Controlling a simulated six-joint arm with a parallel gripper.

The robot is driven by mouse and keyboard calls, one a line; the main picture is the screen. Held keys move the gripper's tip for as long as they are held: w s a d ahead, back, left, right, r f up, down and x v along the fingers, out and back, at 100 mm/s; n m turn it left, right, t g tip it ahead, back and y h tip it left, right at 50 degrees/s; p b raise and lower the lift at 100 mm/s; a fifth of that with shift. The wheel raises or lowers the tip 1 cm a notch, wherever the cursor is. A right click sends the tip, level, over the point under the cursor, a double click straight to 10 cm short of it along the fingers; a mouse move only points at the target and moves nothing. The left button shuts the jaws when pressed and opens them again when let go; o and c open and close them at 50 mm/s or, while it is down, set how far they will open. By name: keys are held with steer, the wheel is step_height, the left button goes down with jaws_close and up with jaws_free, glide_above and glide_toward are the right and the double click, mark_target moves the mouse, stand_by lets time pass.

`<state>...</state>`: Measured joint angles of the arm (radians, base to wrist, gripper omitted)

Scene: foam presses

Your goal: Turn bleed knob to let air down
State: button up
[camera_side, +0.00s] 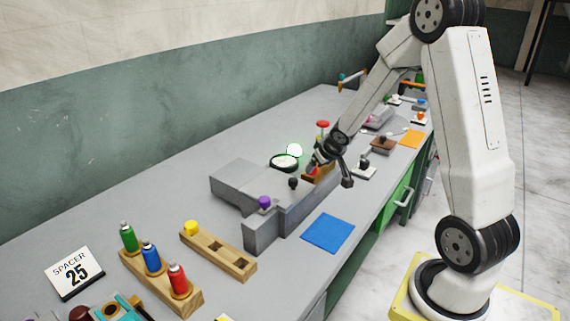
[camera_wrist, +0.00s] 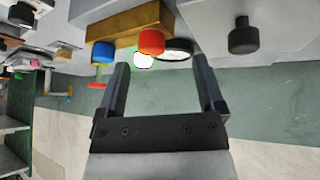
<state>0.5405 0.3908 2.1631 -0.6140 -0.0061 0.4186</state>
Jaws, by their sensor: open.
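A brass block (camera_wrist: 128,30) on the grey press carries a red knob (camera_wrist: 151,41) and a blue knob (camera_wrist: 102,51) in the wrist view. Neither is labelled, so I cannot tell which is the bleed knob. My gripper (camera_wrist: 162,68) is open and empty, with the red knob just beyond its fingertips, roughly between them. The blue knob lies left of the left finger. In the side view my gripper (camera_side: 326,168) is low over the press end, beside the red knob (camera_side: 313,170); the blue knob cannot be made out there. A round gauge (camera_side: 284,163) and a lit lamp (camera_side: 294,150) stand close by.
A black knob (camera_side: 293,183) and a purple knob (camera_side: 264,201) are on the grey press (camera_side: 240,183). A red mushroom-topped post (camera_side: 322,125) stands behind my gripper. A blue mat (camera_side: 328,232) lies in front. Wooden racks (camera_side: 225,255) stand at left.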

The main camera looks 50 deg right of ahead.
steer(key=shift+s+a+r, duration=0.1)
steer(key=shift+a, duration=0.6)
steer(key=shift+s+a+r, duration=0.1)
steer(key=shift+a, duration=0.55)
steer(key=shift+d, duration=0.1)
steer(key=m+g, duration=0.2)
steer(key=m, duration=0.2)
glide_toward(365, 160)
steer(key=d+f, duration=0.1)
steer(key=f, duration=0.1)
steer(key=shift+w+y, duration=0.3)
steer(key=shift+w, duration=0.15)
steer(key=shift+x, duration=3.85)
steer(key=shift+s, duration=0.15)
